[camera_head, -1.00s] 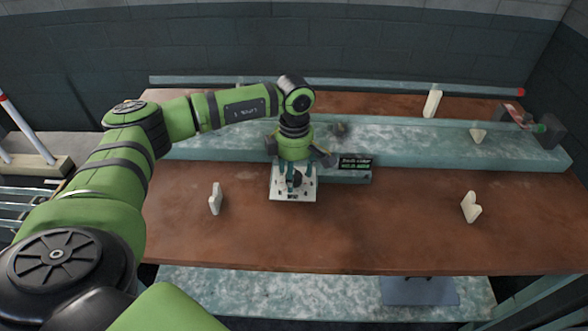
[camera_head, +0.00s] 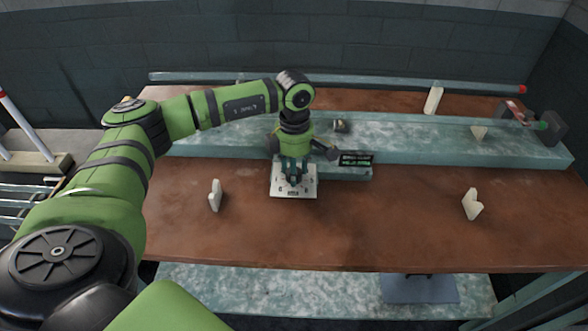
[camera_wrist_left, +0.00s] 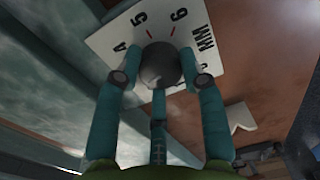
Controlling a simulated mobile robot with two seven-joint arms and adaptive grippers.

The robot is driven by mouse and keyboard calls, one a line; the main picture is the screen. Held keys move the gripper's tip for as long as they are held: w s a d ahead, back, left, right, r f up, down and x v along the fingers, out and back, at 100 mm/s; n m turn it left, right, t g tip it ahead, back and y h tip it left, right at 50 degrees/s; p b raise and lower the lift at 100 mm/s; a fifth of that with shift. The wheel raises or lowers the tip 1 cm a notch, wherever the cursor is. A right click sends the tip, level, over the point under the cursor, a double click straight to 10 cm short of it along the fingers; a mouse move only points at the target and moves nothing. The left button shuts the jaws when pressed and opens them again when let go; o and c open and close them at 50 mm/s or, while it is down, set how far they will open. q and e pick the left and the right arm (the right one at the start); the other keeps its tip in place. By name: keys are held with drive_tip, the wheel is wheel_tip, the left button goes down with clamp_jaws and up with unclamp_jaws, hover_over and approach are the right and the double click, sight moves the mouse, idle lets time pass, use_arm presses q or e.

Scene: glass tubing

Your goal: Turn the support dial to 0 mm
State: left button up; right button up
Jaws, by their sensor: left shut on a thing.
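The support dial is a dark round knob (camera_wrist_left: 160,66) on a white plate (camera_head: 305,191) with printed numbers, lying on the brown bench. The fingers also show in the left wrist view (camera_wrist_left: 160,85), on both sides of the knob. The knob's pointer and the rest of the scale are hidden. My right gripper is not in view.
A small dark display (camera_head: 356,159) stands right of the gripper, its text too small to read. Pale V-shaped supports stand at left (camera_head: 215,196) and right (camera_head: 471,204). A pale green raised slab (camera_head: 430,143) runs behind. The bench front is clear.

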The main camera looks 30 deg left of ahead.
use_arm(q)
drive_tip(key=n+b, duration=0.2)
drive_tip(key=n, duration=0.4)
drive_tip(key=shift+f, duration=0.15)
drive_tip(key=n+b, duration=0.1)
drive_tip(key=n, duration=0.5)
drive_tip(key=shift+s+n, duration=0.1)
drive_tip(key=shift+n, duration=0.2)
drive_tip(key=n, duration=0.6)
drive_tip(key=shift+t, duration=0.3)
drive_tip(key=n, duration=0.6)
drive_tip(key=shift+n, duration=0.4)
drive_tip(key=o, duration=1.2)
drive_tip(key=shift+c, duration=0.2)
wheel_tip(320, 180, up, 12)
drive_tip(key=shift+s, duration=0.15)
